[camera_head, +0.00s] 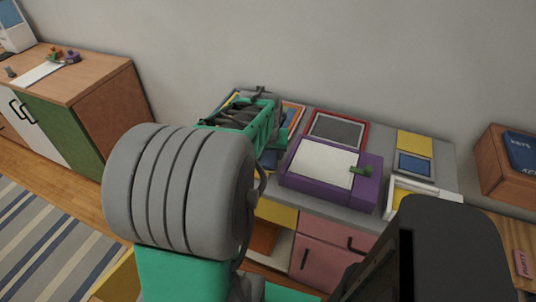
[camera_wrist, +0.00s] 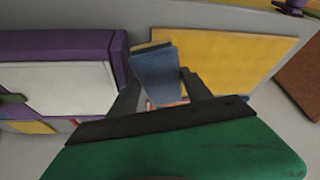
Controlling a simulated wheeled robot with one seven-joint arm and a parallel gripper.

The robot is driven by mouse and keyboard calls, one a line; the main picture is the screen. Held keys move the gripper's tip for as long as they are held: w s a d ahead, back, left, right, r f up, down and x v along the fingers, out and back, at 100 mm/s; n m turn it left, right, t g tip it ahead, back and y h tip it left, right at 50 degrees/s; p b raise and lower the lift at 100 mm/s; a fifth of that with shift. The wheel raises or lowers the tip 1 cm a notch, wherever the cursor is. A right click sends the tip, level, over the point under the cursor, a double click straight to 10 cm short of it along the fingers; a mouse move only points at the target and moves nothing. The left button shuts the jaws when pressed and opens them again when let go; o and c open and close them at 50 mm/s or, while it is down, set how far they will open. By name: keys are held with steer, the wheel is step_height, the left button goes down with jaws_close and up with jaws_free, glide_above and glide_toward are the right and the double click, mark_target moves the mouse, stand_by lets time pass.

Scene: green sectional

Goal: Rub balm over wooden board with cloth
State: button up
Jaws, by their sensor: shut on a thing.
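In the wrist view my gripper (camera_wrist: 160,78) is shut on a folded blue cloth (camera_wrist: 157,66) with a tan edge at its top. Its dark fingers stand on either side of the cloth. A flat yellow panel (camera_wrist: 240,55) lies beyond the cloth. A brown, wood-coloured surface (camera_wrist: 304,76) is cut off at the right edge; I cannot tell if it is the wooden board. Pink and white show in part below the cloth. I cannot make out the balm for certain. My arm hides part of the head view.
A purple box (camera_head: 370,187) with a white top panel and green clip sits on the grey counter (camera_head: 386,145). A red-framed grey panel (camera_head: 338,129) lies behind it. A wooden box (camera_head: 497,165) with a blue book stands right. A wooden cabinet (camera_head: 110,85) stands left.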

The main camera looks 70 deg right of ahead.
mark_target(267, 155)
steer(key=shift+r, duration=0.75)
step_height(267, 155, up, 3)
steer(key=p, duration=0.2)
steer(key=shift+p, duration=0.35)
